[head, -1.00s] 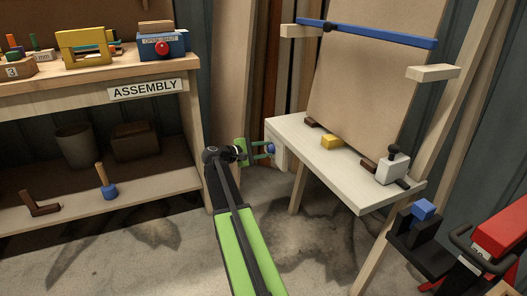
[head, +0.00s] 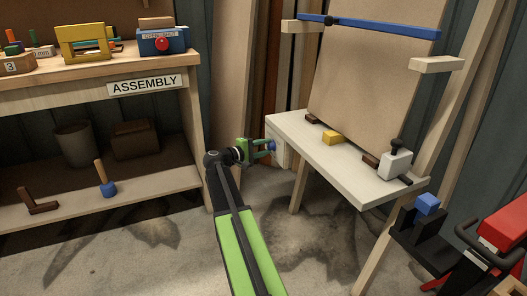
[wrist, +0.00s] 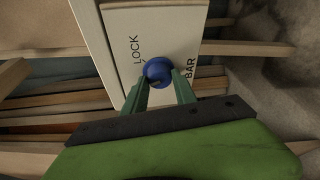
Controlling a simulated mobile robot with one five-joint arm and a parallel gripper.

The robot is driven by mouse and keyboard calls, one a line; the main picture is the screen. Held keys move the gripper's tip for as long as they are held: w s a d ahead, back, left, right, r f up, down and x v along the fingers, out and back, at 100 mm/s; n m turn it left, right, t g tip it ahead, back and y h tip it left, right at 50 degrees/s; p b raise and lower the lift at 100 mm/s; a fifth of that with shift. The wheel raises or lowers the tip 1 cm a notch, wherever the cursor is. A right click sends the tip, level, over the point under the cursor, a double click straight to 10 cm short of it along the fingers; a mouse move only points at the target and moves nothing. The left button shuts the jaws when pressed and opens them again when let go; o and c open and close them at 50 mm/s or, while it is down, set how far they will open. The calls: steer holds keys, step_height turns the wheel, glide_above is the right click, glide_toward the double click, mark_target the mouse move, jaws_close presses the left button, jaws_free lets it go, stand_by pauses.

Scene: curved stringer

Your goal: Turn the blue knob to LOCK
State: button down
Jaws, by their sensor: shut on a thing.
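The blue knob (wrist: 158,71) sits on a pale plate (wrist: 176,22) in the wrist view. The word LOCK is on the plate left of the knob, and BAR is to its lower right. My gripper (wrist: 160,84) has its two green fingers on either side of the knob, shut on it. In the head view my gripper (head: 268,147) reaches the knob (head: 273,145) at the left end of the pale table (head: 352,179). The fingers hide part of the knob, and I cannot tell where it points.
The ASSEMBLY workbench (head: 60,96) is at left. Floor between them is clear.

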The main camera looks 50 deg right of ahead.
steer(key=shift+d+f+m+h+b, duration=0.1)
steer(key=shift+m+h+b, duration=0.5)
steer(key=shift+m+b, duration=1.05)
steer(key=shift+m+p, duration=0.35)
steer(key=shift+m, duration=0.1)
steer(key=c, duration=1)
jaws_free()
steer(key=w+a, duration=0.1)
steer(key=a, duration=1.6)
steer(key=shift+w+a, duration=0.2)
steer(key=shift+a, duration=0.05)
